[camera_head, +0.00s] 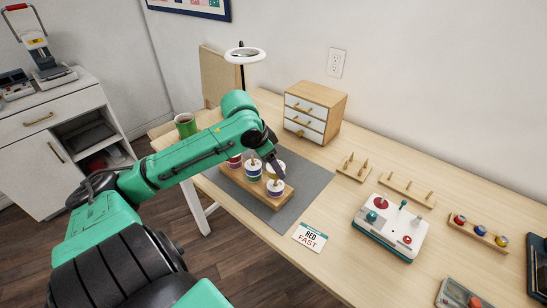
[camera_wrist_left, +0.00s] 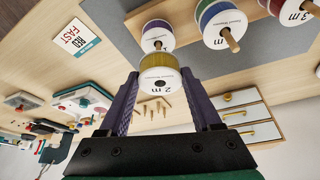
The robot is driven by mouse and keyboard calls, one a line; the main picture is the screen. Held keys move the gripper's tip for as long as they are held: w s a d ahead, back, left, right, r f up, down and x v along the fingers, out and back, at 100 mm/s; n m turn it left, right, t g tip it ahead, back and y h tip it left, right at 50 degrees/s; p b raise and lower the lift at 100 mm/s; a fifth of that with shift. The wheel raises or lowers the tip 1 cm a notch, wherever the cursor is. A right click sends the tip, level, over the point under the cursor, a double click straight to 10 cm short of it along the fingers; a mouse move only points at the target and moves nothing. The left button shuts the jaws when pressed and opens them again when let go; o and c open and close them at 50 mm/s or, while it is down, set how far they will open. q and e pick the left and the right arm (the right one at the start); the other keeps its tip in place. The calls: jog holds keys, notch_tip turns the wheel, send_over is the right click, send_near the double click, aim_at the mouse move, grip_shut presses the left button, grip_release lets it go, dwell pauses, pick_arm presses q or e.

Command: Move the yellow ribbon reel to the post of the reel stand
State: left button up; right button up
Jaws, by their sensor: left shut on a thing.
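My left gripper (camera_head: 273,163) is shut on the yellow ribbon reel (camera_wrist_left: 160,75), whose white face reads "2 m" in the left wrist view. The yellow reel shows partly behind the fingers in the head view. The wooden reel stand (camera_head: 238,183) lies on the grey mat. It carries a purple reel (camera_head: 275,188), a blue-green reel (camera_head: 253,170) and a red reel (camera_head: 234,160), with posts through them. The held reel is close to the purple reel; I cannot tell whether they touch. I see no bare post on this stand. My right gripper is out of view.
A drawer box (camera_head: 314,112) stands behind the mat (camera_head: 309,185). Small peg racks (camera_head: 407,190) are to its right, with a white control box (camera_head: 391,227) nearer. A card (camera_head: 310,237) lies by the mat's front. A ring lamp (camera_head: 245,55) and green mug (camera_head: 185,125) are at left.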

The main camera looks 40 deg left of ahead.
pick_arm(q)
jog(key=shift+f, duration=0.4)
jog(key=o, duration=1.4)
jog(key=p+v, duration=0.1)
jog(key=v, duration=1.3)
jog(key=shift+s+r, duration=0.2)
jog(key=shift+r, duration=0.05)
